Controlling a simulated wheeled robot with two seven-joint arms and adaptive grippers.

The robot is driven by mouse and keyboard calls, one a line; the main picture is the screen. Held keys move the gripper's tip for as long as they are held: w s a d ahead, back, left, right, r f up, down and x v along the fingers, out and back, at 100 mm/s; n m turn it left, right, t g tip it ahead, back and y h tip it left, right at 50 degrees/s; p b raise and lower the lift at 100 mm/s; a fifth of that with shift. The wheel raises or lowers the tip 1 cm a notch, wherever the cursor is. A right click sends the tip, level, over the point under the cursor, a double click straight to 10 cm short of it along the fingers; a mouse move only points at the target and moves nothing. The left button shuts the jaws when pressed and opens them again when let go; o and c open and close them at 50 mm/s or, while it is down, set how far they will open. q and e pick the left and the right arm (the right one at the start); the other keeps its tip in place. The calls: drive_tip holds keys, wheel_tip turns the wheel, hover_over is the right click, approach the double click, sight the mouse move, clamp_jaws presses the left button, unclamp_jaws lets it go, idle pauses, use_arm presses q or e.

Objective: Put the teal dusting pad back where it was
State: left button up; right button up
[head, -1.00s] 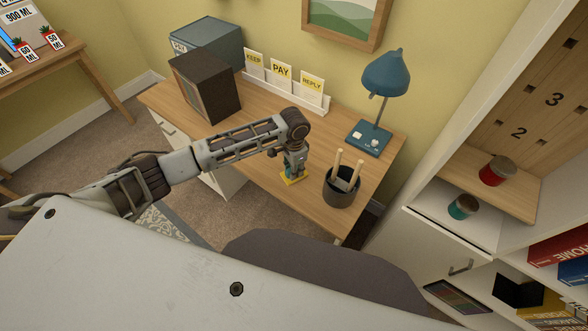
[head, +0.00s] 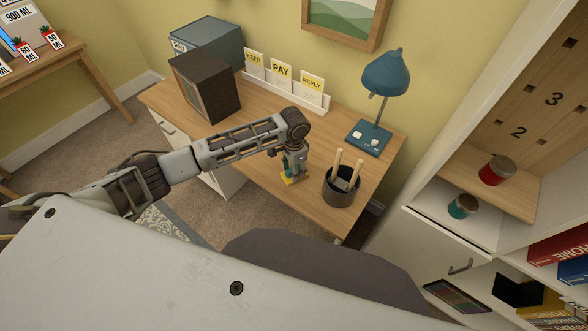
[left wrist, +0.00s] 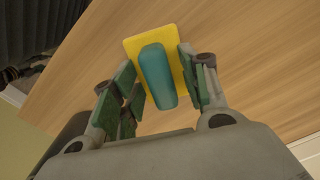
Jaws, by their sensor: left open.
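The teal dusting pad (left wrist: 157,76) shows in the left wrist view as a teal block on a yellow rectangle (left wrist: 132,47). I cannot tell whether the yellow is its own base or a separate piece under it. The yellow lies on or just above the wooden desk and shows in the head view (head: 289,181). My left gripper (head: 292,176) points down over it near the desk's front edge. Its green-lined fingers (left wrist: 158,97) are open, one on each side of the teal block, with a gap visible at least on the left. My right gripper is not in view.
On the desk (head: 265,122), a dark cup with wooden sticks (head: 341,192) stands close to the right of my gripper. A blue lamp (head: 370,138), a letter rack (head: 285,92) and a dark speaker-like box (head: 204,88) stand behind. White shelves (head: 420,238) are at right.

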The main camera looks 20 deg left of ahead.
use_arm(q)
drive_tip(key=shift+r, duration=0.6)
wheel_tip(320, 180, up, 5)
drive_tip(key=shift+f, duration=0.15)
wheel_tip(320, 180, up, 4)
drive_tip(key=shift+r, duration=0.25)
drive_tip(key=shift+r+p, duration=0.3)
drive_tip(key=shift+r, duration=0.5)
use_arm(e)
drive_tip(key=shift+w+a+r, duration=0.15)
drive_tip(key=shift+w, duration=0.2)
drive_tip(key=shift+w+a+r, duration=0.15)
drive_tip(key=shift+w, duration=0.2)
use_arm(q)
drive_tip(key=shift+a, duration=0.1)
